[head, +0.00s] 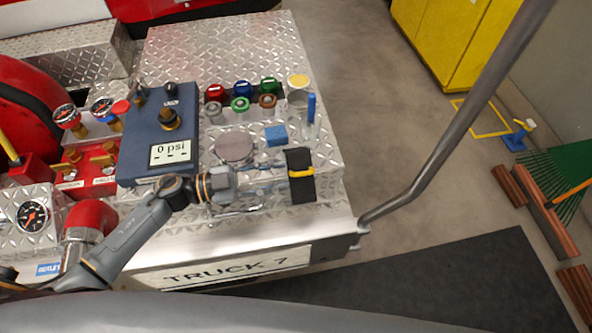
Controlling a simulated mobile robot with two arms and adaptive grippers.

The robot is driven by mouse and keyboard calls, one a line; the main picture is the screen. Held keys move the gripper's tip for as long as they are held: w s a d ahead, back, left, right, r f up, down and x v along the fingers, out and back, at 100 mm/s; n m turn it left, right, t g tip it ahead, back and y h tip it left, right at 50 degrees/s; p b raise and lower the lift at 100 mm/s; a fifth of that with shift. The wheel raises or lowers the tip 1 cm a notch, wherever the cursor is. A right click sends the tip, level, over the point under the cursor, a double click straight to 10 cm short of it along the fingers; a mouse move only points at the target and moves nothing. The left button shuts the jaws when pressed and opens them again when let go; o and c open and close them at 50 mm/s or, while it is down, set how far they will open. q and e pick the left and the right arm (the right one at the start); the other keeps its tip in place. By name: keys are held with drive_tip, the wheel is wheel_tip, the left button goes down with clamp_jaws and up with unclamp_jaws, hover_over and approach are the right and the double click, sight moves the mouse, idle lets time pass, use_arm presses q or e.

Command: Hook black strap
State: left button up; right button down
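The black strap (302,191) is a short dark band with a yellow stripe across it, near the right front corner of the diamond-plate bumper deck (330,193). My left gripper (280,181) reaches in from the left, low over the deck. Its fingertips are at the strap's left edge. I cannot tell whether they touch or grip it, and the finger gap does not show clearly. Any hook or anchor for the strap cannot be made out. My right gripper is not in view.
A blue pump box (158,125) reading 0 psi stands left of the strap. Coloured caps (240,90), a grey disc (235,147) and a blue block (275,135) lie behind my gripper. A grey rail (450,130) rises at the right. Open floor lies beyond.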

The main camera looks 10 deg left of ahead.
use_arm(q)
drive_tip(key=v, duration=0.5)
drive_tip(key=shift+s+a, duration=0.15)
drive_tip(key=shift+a, duration=0.15)
